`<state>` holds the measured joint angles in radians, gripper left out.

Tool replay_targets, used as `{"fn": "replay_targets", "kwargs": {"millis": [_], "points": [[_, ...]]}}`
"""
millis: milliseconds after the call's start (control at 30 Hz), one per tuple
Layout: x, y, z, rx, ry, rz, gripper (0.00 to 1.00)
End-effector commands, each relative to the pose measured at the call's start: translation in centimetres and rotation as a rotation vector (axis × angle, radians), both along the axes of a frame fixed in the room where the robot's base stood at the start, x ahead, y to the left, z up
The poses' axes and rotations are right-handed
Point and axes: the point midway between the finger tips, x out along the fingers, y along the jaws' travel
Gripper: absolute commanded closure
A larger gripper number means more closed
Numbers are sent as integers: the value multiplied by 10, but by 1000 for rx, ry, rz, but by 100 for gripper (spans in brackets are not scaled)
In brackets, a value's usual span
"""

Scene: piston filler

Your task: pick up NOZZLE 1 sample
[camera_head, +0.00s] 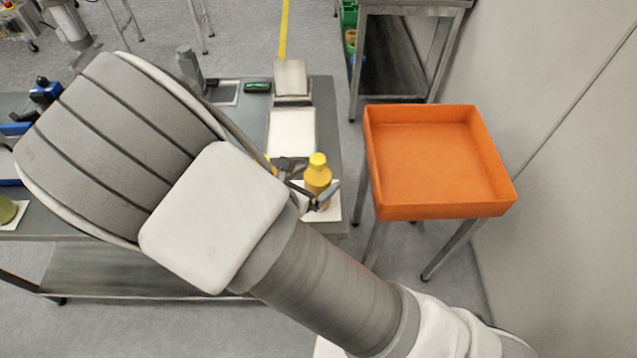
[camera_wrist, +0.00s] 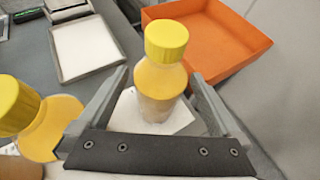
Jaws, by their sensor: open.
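A yellow bottle with a yellow cap (camera_head: 318,172) stands upright on a white pad (camera_head: 329,209) near the right end of the grey table. In the wrist view the same bottle (camera_wrist: 161,72) stands between the two fingers of my gripper (camera_wrist: 160,80), with a gap beside it. My gripper (camera_head: 315,196) is open at this bottle in the head view. A second yellow bottle (camera_wrist: 50,125) stands to the left, outside the left finger, partly cut off. In the head view my arm hides most of it. No label reading NOZZLE 1 is legible.
A scale with a white plate (camera_head: 292,130) stands behind the bottle. An orange tray (camera_head: 440,165) on a stand is to the right, empty. A dark green bottle (camera_head: 8,209) stands at the left table edge. A wall is at the far right.

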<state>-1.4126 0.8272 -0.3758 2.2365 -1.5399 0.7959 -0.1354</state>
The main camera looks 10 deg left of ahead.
Motion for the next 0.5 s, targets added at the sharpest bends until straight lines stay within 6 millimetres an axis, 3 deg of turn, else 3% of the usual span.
{"fn": "replay_targets", "kwargs": {"millis": [333, 367, 500], "points": [[10, -4, -6, 1, 1, 0, 0], [10, -4, -6, 1, 1, 0, 2], [10, -4, -6, 1, 1, 0, 27]]}}
